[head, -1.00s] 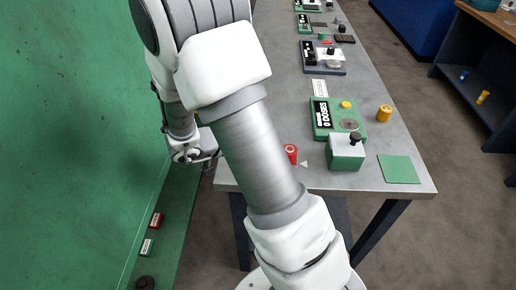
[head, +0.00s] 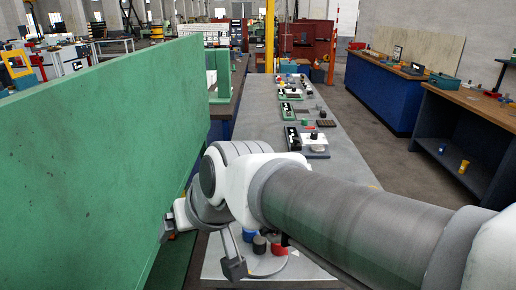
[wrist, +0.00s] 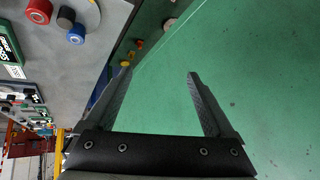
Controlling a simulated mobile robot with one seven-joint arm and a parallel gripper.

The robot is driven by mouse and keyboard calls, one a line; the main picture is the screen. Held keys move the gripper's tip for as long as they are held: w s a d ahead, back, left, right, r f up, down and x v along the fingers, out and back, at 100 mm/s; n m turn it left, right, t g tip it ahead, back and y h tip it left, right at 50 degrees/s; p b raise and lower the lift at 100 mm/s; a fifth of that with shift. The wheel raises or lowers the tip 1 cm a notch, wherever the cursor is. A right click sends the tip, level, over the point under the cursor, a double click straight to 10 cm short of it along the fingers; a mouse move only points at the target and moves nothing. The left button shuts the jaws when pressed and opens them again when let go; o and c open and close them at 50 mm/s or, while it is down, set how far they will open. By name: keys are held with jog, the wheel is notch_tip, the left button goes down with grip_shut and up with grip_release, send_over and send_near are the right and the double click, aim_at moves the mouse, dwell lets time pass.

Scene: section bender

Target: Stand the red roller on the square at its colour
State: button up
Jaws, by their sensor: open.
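A red roller (head: 278,249) stands on the grey table beside a black one (head: 259,244) and a blue one (head: 248,234), just behind my arm in the head view. The red roller also shows in the wrist view (wrist: 38,11), cut by the top left edge. My gripper (wrist: 158,75) is open and empty in the wrist view. Its fingers are in front of a green panel, off the table's edge and apart from the rollers. I cannot make out a red square in either current view.
A large green panel (head: 95,130) stands close on the left of my arm. The grey table (head: 262,108) runs away from me, with several small devices along it. A blue bench (head: 388,95) stands to the right, across an open floor aisle.

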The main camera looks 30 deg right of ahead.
jog(key=s+d+g+h, duration=0.1)
jog(key=s+d+h, duration=0.1)
jog(key=s+d, duration=0.2)
jog(key=s, duration=0.3)
jog(key=shift+f+n+g, duration=0.3)
jog(key=shift+f+n, duration=0.1)
jog(key=shift+a, duration=0.1)
jog(key=shift+r+p, duration=0.8)
jog(key=shift+p, duration=0.05)
